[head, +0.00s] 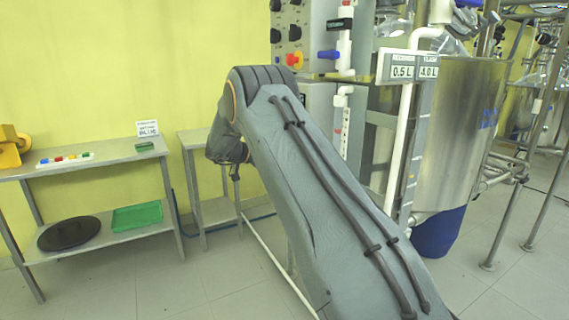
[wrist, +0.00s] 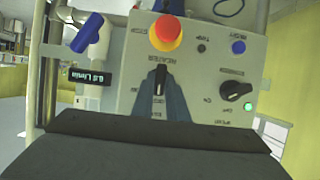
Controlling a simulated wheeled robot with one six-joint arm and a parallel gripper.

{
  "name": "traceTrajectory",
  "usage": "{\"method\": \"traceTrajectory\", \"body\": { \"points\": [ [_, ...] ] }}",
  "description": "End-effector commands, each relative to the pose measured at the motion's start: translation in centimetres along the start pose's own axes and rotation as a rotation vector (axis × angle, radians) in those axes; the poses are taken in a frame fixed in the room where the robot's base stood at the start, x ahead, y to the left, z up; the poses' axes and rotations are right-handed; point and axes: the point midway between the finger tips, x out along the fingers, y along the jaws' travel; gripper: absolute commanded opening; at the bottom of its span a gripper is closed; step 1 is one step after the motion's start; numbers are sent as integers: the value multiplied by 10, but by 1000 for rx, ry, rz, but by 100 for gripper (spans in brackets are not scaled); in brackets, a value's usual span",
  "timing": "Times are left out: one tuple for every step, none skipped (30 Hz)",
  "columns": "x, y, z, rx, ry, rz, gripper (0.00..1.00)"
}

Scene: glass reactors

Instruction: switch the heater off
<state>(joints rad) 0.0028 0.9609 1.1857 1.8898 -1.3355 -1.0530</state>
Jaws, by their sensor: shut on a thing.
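The wrist view looks at a grey control panel (wrist: 205,75), with its lettering upside down. The heater knob (wrist: 160,80) is black with a pale pointer line and sits mid-panel below the red button. My gripper (wrist: 161,92) has its two blue-grey fingers on either side of this knob and is shut on it. The knob's pointer lies nearly vertical in the picture; the position labels around it are partly covered by the fingers. In the head view the panel (head: 288,20) stands behind my raised arm, and my gripper is hidden there.
A red emergency button on a yellow base (wrist: 165,33) is close to the fingers. A second black knob (wrist: 236,90), a green lamp (wrist: 248,107) and a blue button (wrist: 238,47) are to the right. A flow display (wrist: 88,78) and blue-handled valve (wrist: 87,32) are left.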

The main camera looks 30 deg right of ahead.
Motion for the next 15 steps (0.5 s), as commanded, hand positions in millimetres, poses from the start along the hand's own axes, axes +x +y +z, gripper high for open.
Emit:
{"method": "traceTrajectory", "body": {
  "points": [
    [0, 0, 1, -4, -1, 2, 0],
    [0, 0, 1, -4, -1, 2, 0],
    [0, 0, 1, -5, -1, 2, 0],
    [0, 0, 1, -5, -1, 2, 0],
    [0, 0, 1, -5, -1, 2, 0],
    [0, 0, 1, -5, -1, 2, 0],
    [0, 0, 1, -5, -1, 2, 0],
    [0, 0, 1, -5, -1, 2, 0],
    [0, 0, 1, -5, -1, 2, 0],
    [0, 0, 1, -5, -1, 2, 0],
    [0, 0, 1, -5, -1, 2, 0],
    [0, 0, 1, -4, -1, 2, 20],
    [0, 0, 1, -4, -1, 2, 25],
    [0, 0, 1, -4, -1, 2, 30],
    [0, 0, 1, -4, 0, 2, 32]
  ]
}}
